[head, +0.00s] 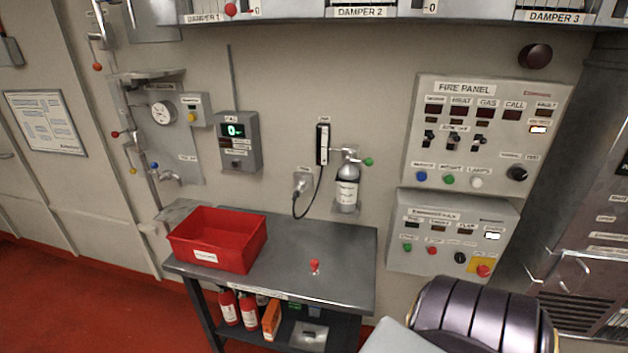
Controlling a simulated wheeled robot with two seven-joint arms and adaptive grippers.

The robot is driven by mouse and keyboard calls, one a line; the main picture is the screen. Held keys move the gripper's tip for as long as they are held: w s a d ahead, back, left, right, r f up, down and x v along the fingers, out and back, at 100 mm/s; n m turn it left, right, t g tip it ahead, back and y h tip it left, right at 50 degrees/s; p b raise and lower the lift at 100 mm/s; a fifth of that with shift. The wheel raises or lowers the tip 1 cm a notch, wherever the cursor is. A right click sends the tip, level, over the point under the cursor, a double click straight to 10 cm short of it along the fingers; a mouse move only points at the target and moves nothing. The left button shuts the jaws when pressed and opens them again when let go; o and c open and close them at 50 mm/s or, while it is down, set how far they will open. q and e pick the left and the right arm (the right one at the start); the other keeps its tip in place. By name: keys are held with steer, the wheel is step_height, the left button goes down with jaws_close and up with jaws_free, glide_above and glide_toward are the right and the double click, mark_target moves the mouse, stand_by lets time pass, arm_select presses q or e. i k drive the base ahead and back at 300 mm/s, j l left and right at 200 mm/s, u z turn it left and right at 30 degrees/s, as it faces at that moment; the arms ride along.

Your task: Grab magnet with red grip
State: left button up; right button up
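A small red-topped piece, which looks like the magnet with the red grip (315,266), stands on the grey metal table (345,250), right of the table's middle. Its base is too small to make out clearly. Nothing touches it. A dark, ribbed rounded part and a pale piece, which look like links of my own arm, show at the bottom right, in front of the table's right end. Neither my left nor my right gripper shows in the head view.
A red bin (218,240) stands on the table's left half. Fire extinguishers (238,308) stand on the lower shelf. A grey cylinder (347,190) hangs on the wall behind the table. The fire panel (487,135) is at right. The tabletop around the red-topped piece is clear.

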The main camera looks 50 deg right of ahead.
mark_target(314, 270)
steer(key=i+j+z, duration=0.2)
steer(key=z, duration=0.25)
steer(key=i+j+z, duration=0.15)
steer(key=j+z, duration=0.3)
steer(key=i+j+z, duration=0.1)
steer(key=j+z, duration=0.15)
steer(key=i+j+z, duration=0.1)
steer(key=j+z, duration=0.15)
steer(key=j, duration=0.2)
steer(key=j+z, duration=0.25)
steer(key=j, duration=0.15)
steer(key=i, duration=0.05)
